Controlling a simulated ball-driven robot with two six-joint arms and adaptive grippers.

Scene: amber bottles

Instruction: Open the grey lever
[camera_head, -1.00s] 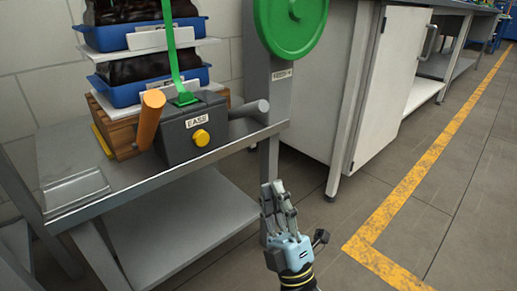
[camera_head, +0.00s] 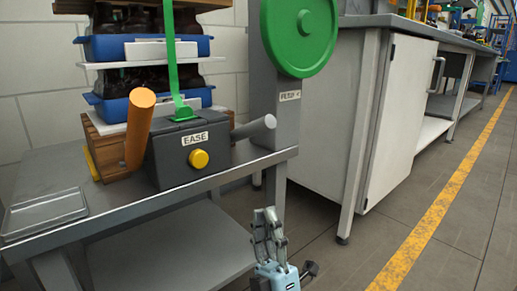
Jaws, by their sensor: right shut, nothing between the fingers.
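The grey lever (camera_head: 254,128) sticks out to the right from the side of a dark grey box (camera_head: 175,157) labelled EASE. The box stands on a grey metal table and has a yellow button (camera_head: 198,159) on its front. An orange lever (camera_head: 139,128) stands at its left side and a green lever (camera_head: 172,60) rises from its top. My right gripper (camera_head: 268,222) is below and in front of the grey lever, apart from it, past the table's front edge. Its fingers point up, shut and empty. My left gripper is not in view.
A green wheel (camera_head: 300,34) is on a grey post right of the box. Blue crates (camera_head: 147,47) of dark bottles are stacked behind it. A flat grey tray (camera_head: 45,214) lies at the table's left. A white cabinet (camera_head: 398,125) stands right; the floor before it is clear.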

